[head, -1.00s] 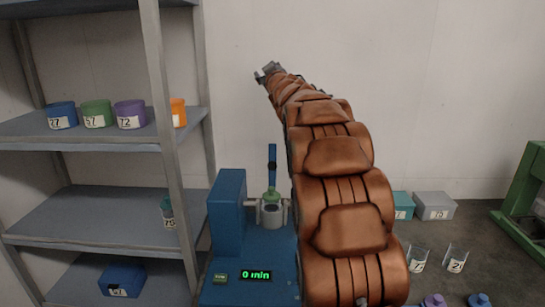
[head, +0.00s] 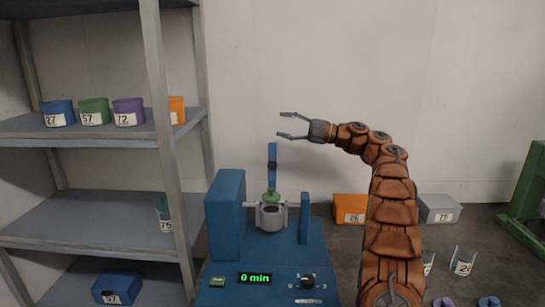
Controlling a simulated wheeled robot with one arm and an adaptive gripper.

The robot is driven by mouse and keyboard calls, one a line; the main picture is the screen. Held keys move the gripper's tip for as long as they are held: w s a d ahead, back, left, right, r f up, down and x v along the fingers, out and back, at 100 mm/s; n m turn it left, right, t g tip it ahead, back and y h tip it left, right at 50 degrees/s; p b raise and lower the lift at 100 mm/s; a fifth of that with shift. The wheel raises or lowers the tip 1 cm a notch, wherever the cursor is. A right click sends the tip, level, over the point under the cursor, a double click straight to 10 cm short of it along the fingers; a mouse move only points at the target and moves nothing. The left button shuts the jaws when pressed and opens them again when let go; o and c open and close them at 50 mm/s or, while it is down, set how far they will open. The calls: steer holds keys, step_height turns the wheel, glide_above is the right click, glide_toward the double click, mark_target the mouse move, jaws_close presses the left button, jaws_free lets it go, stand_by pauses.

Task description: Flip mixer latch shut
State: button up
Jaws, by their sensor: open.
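The blue mixer (head: 225,215) stands at the lower middle of the head view, with a green display reading "0 min" (head: 255,279), a green button (head: 218,281) and a black knob (head: 308,282). A grey cup-like holder (head: 271,215) with a green piece (head: 271,195) at its back sits on it. The latch, a blue upright bar (head: 272,165) with a dark band, stands up behind the holder. My gripper (head: 284,125) is open and empty, pointing left, above and slightly right of the bar's top. They look apart, though depth is hard to tell.
A grey shelf rack (head: 95,235) on the left holds several numbered containers, including a blue one (head: 58,114). An orange box (head: 350,208) and a grey box (head: 438,208) stand on the floor behind my arm. A green frame (head: 527,205) is at the far right.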

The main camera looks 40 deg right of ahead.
mark_target(273, 152)
steer(key=s+f+n+g, duration=0.2)
steer(key=s+f+g, duration=0.1)
steer(key=s+f, duration=0.3)
steer(key=shift+y, duration=0.3)
steer(key=shift+w+d+f+b+x, duration=0.15)
steer(key=shift+w+f+x, duration=0.05)
steer(key=shift+x, duration=1.1)
steer(key=shift+w+d+f+b+x, duration=0.15)
steer(key=shift+f+x, duration=0.1)
steer(key=shift+x, duration=1)
steer(key=shift+w+d+f+b+x, duration=0.1)
steer(key=shift+w+f+x, duration=0.1)
steer(key=shift+x, duration=1.1)
jaws_close()
